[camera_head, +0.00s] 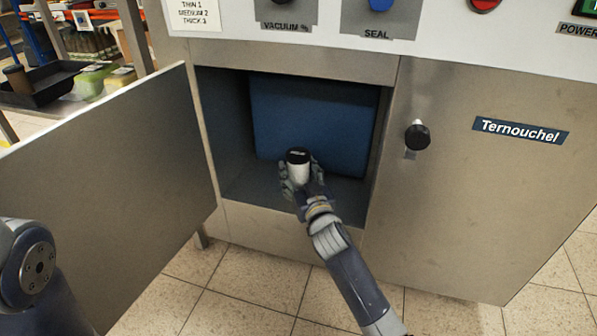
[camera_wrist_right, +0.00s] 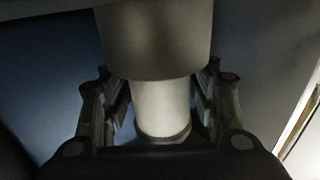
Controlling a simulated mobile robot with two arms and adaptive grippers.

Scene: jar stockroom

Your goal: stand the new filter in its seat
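The new filter (camera_head: 298,174), a pale cylinder with a black top, is inside the open compartment of the steel machine. It stands about upright in front of a blue block (camera_head: 312,125). My right gripper (camera_head: 299,186) reaches in from the front and is shut around the filter. In the right wrist view the pale filter (camera_wrist_right: 163,105) has a finger on each side, with a wider grey-beige part (camera_wrist_right: 155,40) above it that hides the fingertips. I cannot tell the filter's seat apart or whether the filter's bottom touches the floor. My left gripper is out of view.
The steel door (camera_head: 110,185) stands open on the left. A closed panel with a black knob (camera_head: 417,137) is on the right, and the compartment's front sill (camera_head: 265,222) runs below. A shelf with a black tray (camera_head: 40,85) is at far left.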

